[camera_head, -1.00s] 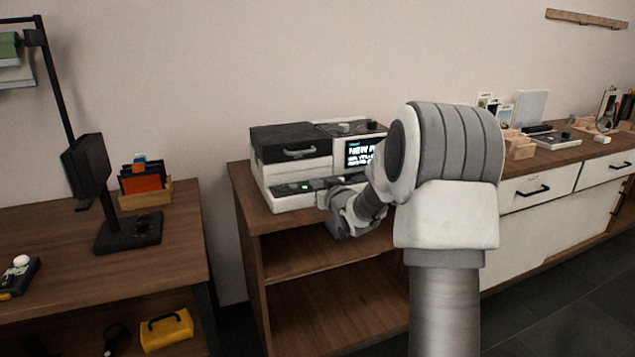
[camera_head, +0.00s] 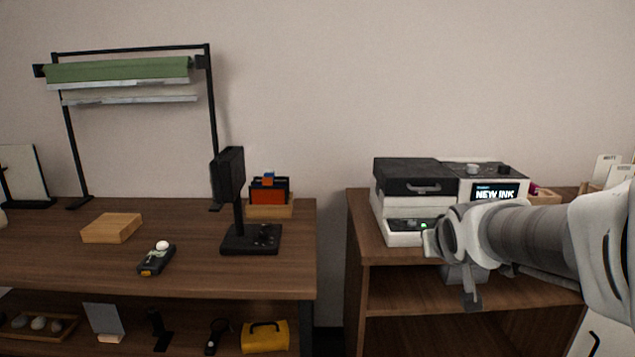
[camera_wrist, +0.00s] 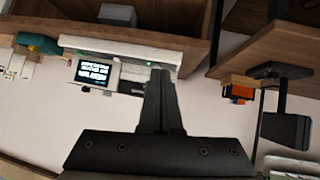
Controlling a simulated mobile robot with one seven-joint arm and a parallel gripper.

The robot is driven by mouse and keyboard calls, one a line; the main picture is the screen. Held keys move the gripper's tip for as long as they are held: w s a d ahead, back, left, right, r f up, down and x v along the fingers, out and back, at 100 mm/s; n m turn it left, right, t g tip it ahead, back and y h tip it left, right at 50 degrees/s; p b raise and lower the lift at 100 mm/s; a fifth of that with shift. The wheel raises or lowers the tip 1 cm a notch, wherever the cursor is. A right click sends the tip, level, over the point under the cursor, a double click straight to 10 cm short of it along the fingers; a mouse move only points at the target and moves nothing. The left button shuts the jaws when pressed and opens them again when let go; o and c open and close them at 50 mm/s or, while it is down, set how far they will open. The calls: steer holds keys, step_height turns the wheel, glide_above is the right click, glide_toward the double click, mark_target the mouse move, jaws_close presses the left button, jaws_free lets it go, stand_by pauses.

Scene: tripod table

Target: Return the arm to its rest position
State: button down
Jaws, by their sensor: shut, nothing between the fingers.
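My arm (camera_head: 535,237) reaches in from the right in the head view, bent, with its wrist in front of the printer. My gripper (camera_head: 471,298) hangs below the wrist, in front of the open shelf of the printer's cabinet. In the wrist view the two dark fingers of my gripper (camera_wrist: 159,78) lie together, with nothing between them. The printer (camera_head: 405,190) is white with a black lid and a lit screen (camera_head: 494,192) reading "NEW INK". It also shows, turned over, in the wrist view (camera_wrist: 132,78). My wrist hides part of its front.
The printer's wooden cabinet (camera_head: 358,270) stands right of a desk (camera_head: 200,272), with a narrow gap between. The desk holds a black stand (camera_head: 250,239), an orange box (camera_head: 268,192), a wooden block (camera_head: 111,228) and a handheld device (camera_head: 156,262).

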steer(key=s+a+f+g+y, duration=0.1)
steer(key=s+a+g, duration=0.1)
steer(key=s, duration=0.6)
steer(key=s+a+f+g, duration=0.1)
steer(key=s+a+f, duration=0.15)
steer(key=s, duration=0.55)
steer(key=s+a+f+g+y, duration=0.1)
steer(key=s+a+g, duration=0.15)
steer(key=s, duration=0.55)
step_height(320, 180, up, 29)
steer(key=w+p, duration=0.1)
steer(key=p, duration=2.7)
steer(key=shift+n+t+p, duration=0.3)
steer(key=shift+t, duration=0.05)
